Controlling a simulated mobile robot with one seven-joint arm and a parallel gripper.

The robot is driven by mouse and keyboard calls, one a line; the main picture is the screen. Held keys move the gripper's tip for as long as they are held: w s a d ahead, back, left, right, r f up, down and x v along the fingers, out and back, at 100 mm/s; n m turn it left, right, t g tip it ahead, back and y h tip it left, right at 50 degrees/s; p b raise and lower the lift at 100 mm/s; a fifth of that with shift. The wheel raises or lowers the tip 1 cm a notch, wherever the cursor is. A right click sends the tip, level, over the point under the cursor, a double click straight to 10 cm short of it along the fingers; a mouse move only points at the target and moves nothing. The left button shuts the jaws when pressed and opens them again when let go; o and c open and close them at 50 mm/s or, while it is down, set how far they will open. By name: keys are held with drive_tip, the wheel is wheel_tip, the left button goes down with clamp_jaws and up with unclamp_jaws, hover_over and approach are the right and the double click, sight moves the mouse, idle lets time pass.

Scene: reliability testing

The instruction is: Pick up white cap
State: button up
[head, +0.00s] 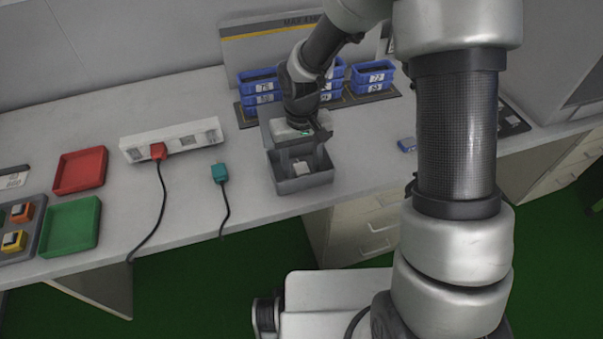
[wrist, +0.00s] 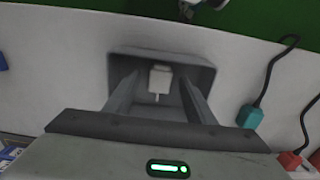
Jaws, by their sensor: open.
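The white cap (wrist: 160,79) lies in a small grey open box and shows between my fingers in the wrist view. In the head view a pale piece in the box, the cap (head: 300,168), shows just past my fingers. The grey box (head: 318,181) stands near the front edge of the table; its rim also shows in the wrist view (wrist: 203,72). My gripper (head: 292,166) points down over the box with its fingers open on either side of the cap. I cannot tell how deep the fingertips reach. Nothing is held.
A white power strip (head: 190,138) with a red plug (head: 158,151) and a loose teal plug (head: 220,173) lie to the left. Red (head: 80,170) and green (head: 70,228) trays are farther left. Blue bins (head: 372,77) stand behind. A small blue item (head: 407,145) lies right.

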sight(302, 169)
drive_tip(key=c, duration=1.3)
drive_tip(key=shift+o, duration=0.2)
wheel_tip(302, 169, up, 10)
drive_tip(key=p, duration=0.2)
